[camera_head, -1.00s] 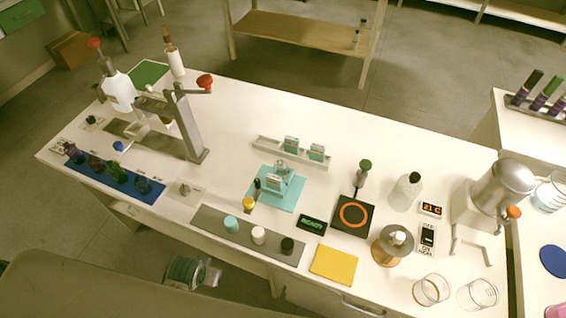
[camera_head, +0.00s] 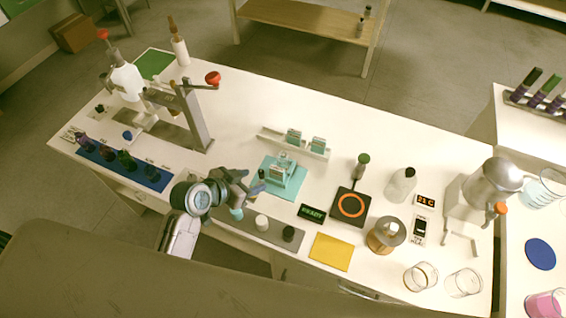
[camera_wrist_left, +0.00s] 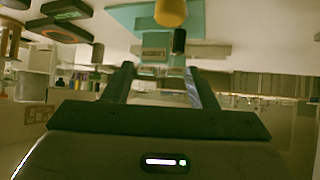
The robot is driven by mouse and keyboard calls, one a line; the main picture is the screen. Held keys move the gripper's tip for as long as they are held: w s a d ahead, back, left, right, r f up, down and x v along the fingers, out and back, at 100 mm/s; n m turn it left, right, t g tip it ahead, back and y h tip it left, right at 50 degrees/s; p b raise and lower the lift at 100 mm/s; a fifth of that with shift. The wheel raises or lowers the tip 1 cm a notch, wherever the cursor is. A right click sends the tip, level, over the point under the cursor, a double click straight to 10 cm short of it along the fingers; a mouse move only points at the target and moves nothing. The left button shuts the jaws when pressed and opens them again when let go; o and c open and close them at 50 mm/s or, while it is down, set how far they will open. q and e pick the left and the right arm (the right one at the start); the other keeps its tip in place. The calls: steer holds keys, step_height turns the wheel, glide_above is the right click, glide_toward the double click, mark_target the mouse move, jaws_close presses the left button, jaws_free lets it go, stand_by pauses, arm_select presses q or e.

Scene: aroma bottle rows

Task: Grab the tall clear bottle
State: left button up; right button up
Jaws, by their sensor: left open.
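A clear bottle with a dark cap (camera_head: 401,186) stands upright on the right half of the bench. A smaller clear glass bottle (camera_head: 283,166) stands on the teal mat (camera_head: 296,188) at mid-bench. I cannot tell for certain which one the task means. My left gripper (camera_head: 250,187) is open just left of the teal mat, apart from both clear bottles. In the left wrist view its fingers (camera_wrist_left: 160,72) are spread with nothing held. The teal mat (camera_wrist_left: 190,14), a yellow-topped item (camera_wrist_left: 170,12) and a small dark vial (camera_wrist_left: 179,42) show beyond them. My right gripper is not in view.
A grey strip with white (camera_head: 262,222) and black (camera_head: 288,234) caps lies before the mat. A black pad with an orange ring (camera_head: 351,205) stands between mat and dark-capped bottle. A metal press (camera_head: 195,115) stands left.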

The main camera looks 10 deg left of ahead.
mark_target(285, 154)
arm_select(q)
steer(key=shift+t+h, duration=0.4)
steer(key=shift+t, duration=0.3)
steer(key=w+d, duration=0.1)
steer(key=w, duration=0.1)
steer(key=w+d+p, duration=0.1)
steer(key=w, duration=0.2)
steer(key=w+d, duration=0.1)
steer(key=w, duration=0.1)
steer(key=shift+w+d+f, duration=0.25)
steer(key=shift+w, duration=0.1)
steer(key=shift+w+d+f+m, duration=0.2)
steer(key=shift+m, duration=0.1)
steer(key=w+d+p, duration=0.1)
steer(key=w, duration=0.1)
steer(key=w+d+f+p, duration=0.1)
steer(key=p, duration=0.1)
steer(key=shift+w+d, duration=0.2)
steer(key=shift+w, duration=0.15)
steer(key=shift+w+d+f, duration=0.2)
steer(key=shift+w+f, duration=0.15)
jaws_close()
